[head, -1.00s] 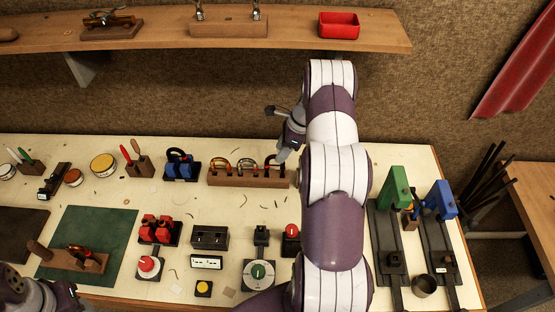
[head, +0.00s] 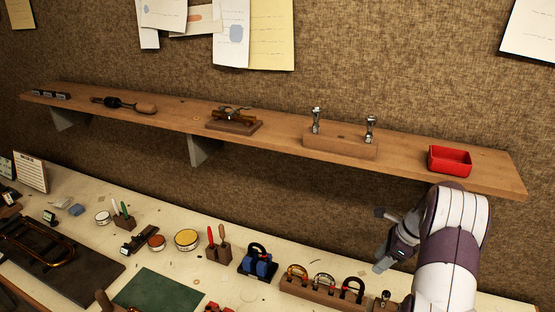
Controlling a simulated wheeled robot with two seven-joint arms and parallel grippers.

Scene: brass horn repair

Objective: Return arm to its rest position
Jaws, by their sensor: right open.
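My right arm (head: 449,254) comes up from the bottom right in the head view and bends over at the top, just in front of the shelf's right end. My right gripper (head: 382,240) is at its left side, fingers pointing left. It is open and nothing shows between the fingers. It hangs above the back edge of the bench, below the shelf, and looks clear of both. My left gripper is out of view.
A wooden shelf (head: 290,143) carries a red tray (head: 450,160) close to my right arm. A wooden rack of rings (head: 325,291) stands on the bench (head: 180,264) below my gripper. The wall above the shelf is clear apart from papers.

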